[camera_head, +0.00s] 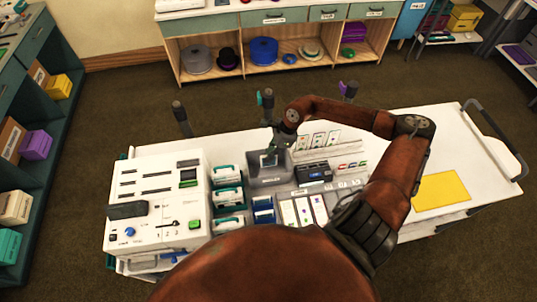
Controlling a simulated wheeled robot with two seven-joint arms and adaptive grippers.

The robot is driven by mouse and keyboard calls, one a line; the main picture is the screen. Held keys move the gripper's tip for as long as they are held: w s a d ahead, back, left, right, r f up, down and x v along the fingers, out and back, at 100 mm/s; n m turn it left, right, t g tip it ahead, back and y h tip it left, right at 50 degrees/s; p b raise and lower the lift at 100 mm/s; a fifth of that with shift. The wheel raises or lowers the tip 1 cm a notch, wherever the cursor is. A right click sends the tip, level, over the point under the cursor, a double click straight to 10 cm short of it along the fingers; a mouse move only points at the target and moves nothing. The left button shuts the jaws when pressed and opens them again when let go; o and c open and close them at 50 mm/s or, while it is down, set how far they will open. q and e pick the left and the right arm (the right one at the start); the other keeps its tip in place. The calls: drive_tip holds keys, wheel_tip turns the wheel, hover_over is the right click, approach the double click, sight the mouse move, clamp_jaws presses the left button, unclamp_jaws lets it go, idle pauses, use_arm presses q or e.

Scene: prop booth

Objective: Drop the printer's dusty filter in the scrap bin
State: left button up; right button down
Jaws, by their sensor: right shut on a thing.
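The printer (150,208) is the white machine with slots, knobs and a green button at the left of the white cart. My right gripper (271,150) points down over a grey, open-topped bin (269,182) beside the printer; the small label on its front is hard to read. The gripper is shut on a small dark panel with a pale edge (268,160), which looks like the filter. The panel is at the bin's opening; I cannot tell whether it touches the bin. Dust on it is too small to see. My left gripper is out of view.
Teal-handled cartridges (227,175) stand between printer and bin. A black device (313,173) and white card trays (304,210) are right of the bin. Upright posts (181,118) line the cart's back edge. A yellow sheet (441,192) lies at the right.

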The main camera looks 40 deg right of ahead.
drive_tip(key=shift+f, duration=0.25)
drive_tip(key=c, duration=2)
unclamp_jaws()
drive_tip(key=shift+o, duration=0.2)
drive_tip(key=v, duration=1.2)
